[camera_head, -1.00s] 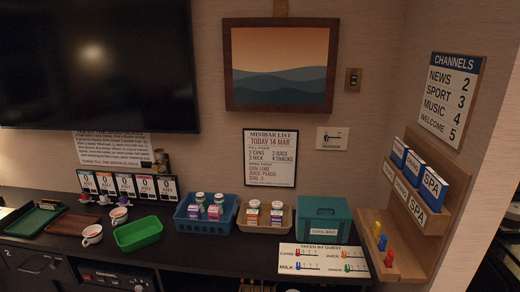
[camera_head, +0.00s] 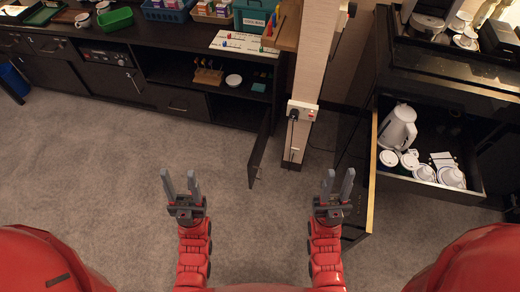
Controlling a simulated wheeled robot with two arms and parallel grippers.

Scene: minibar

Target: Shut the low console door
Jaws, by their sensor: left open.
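The low console door (camera_head: 262,148) is a dark narrow panel. It stands swung open, out from the right end of the low console (camera_head: 120,75), with a small handle near its lower free edge. The open compartment beside it shows shelves. My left gripper (camera_head: 180,184) is open and empty, over the carpet left of and nearer than the door. My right gripper (camera_head: 338,182) is open and empty, right of the door. Neither gripper touches the door.
A wall end with a socket and plug (camera_head: 300,111) stands just right of the door. Further right, a pulled-out drawer (camera_head: 430,185) holds a white kettle (camera_head: 397,127) and cups. The carpet (camera_head: 120,190) in front of the console is clear.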

